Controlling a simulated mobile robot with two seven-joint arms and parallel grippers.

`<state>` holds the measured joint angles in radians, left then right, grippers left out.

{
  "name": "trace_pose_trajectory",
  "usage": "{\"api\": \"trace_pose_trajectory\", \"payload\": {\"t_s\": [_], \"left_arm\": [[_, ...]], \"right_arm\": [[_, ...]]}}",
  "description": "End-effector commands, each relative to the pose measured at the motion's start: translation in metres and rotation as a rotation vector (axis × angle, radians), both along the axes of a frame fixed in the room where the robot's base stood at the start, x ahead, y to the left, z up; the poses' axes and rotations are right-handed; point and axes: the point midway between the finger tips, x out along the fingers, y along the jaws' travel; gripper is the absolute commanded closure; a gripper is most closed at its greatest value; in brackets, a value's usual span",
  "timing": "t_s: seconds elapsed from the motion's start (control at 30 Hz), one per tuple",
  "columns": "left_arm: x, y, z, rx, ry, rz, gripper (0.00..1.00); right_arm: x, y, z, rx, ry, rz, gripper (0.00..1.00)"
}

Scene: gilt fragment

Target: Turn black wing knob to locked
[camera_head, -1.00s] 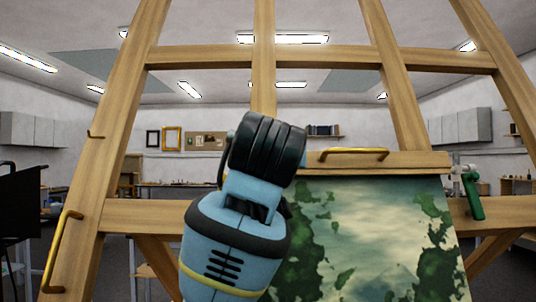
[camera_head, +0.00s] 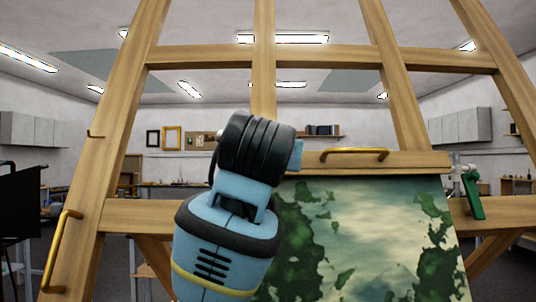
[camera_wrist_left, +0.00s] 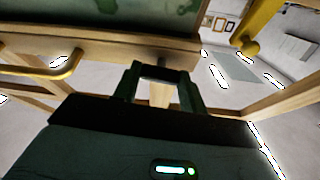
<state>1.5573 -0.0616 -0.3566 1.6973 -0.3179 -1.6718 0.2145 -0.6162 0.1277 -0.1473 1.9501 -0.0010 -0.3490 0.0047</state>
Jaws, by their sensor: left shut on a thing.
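My left arm (camera_head: 228,220), blue and black, rises in the middle of the head view in front of the wooden easel. Its wrist hides its gripper and the wing knob there. In the left wrist view my left gripper (camera_wrist_left: 160,75) has its two dark fingers at the easel's wooden bar (camera_wrist_left: 100,45). A dark piece, apparently the black wing knob (camera_wrist_left: 158,73), lies between the fingertips, and the gripper is shut on it. The knob's turn angle and any locked mark cannot be made out. My right gripper is in neither view.
A painted green canvas (camera_head: 370,240) stands on the easel (camera_head: 118,130). Brass handles are on the crossbar (camera_head: 354,154) and left leg (camera_head: 60,250). A green-handled clamp (camera_head: 473,195) hangs at the right. A yellow bar (camera_wrist_left: 252,30) shows in the wrist view.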

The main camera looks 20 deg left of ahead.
Motion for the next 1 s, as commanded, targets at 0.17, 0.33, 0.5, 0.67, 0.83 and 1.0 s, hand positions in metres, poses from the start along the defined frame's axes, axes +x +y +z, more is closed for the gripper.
{"api": "trace_pose_trajectory", "payload": {"t_s": [0.17,0.33,0.5,0.67,0.83,1.0], "left_arm": [[-0.0001,0.0016,0.0,0.125,0.036,-0.057,0.81],[-0.0002,0.0029,0.0004,0.266,0.076,-0.123,0.81],[-0.0004,0.0042,0.0014,0.408,0.117,-0.188,0.81],[-0.0001,0.005,0.0018,0.542,0.157,-0.25,0.81],[-0.0002,0.0056,0.0025,0.684,0.199,-0.317,0.81],[0.0001,0.0064,0.0035,0.825,0.239,-0.382,0.81]], "right_arm": [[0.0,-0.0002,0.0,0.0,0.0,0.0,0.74],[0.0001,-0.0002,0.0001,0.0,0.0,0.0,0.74],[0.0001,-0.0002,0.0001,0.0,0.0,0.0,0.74],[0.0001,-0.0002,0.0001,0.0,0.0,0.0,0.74],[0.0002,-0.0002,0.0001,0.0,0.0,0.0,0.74],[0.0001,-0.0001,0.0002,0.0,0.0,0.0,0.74]]}}
